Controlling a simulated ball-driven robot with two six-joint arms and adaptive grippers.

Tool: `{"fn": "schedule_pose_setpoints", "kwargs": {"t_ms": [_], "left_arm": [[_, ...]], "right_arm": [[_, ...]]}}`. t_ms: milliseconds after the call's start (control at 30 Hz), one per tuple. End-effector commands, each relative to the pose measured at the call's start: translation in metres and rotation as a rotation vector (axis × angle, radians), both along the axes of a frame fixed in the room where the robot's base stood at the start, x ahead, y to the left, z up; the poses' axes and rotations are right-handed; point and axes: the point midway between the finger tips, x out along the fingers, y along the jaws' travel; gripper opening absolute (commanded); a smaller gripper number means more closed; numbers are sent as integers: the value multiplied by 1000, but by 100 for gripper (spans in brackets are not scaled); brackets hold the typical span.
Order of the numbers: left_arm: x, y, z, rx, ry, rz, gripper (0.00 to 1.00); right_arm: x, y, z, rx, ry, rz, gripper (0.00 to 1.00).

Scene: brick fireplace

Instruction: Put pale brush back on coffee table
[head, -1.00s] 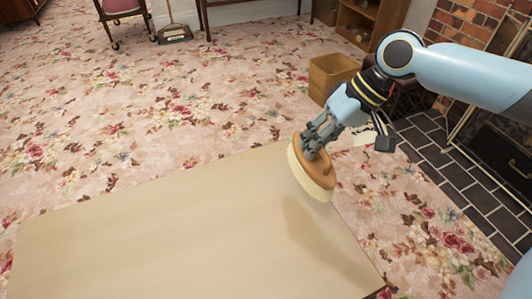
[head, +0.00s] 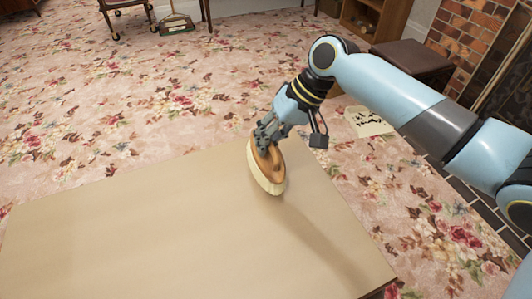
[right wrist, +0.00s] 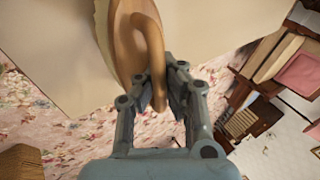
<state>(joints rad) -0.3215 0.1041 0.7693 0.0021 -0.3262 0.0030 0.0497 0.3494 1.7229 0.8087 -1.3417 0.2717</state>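The pale brush (head: 266,168) has a brown wooden back and handle and cream bristles. My right gripper (head: 268,138) is shut on its handle and holds it tilted, over the far right part of the coffee table (head: 130,225). In the head view the bristles' lower end is close to the tabletop; I cannot tell whether it touches. In the right wrist view the brush handle (right wrist: 150,45) sits between the two fingers (right wrist: 160,95), with the table top behind it. My left gripper is not in view.
The visible tabletop is bare. Floral carpet (head: 120,110) surrounds it. A paper sheet with dark marks (head: 369,122) lies on the carpet beyond the table. A dark brown stool (head: 412,62) and the brick fireplace (head: 465,40) stand at the right.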

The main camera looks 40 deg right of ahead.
Motion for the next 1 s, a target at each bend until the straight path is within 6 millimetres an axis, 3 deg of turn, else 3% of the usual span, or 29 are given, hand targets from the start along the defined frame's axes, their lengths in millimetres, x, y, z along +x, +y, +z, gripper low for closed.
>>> {"fn": "schedule_pose_setpoints", "kwargs": {"t_ms": [200,567,800,1000], "left_arm": [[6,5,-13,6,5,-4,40],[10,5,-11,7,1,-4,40],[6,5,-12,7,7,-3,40],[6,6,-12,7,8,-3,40]], "right_arm": [[-1,0,-36,1,4,-1,0],[-1,0,-37,0,1,0,0],[-1,0,-37,0,2,-1,29],[-1,-1,-37,0,2,-1,29]]}}
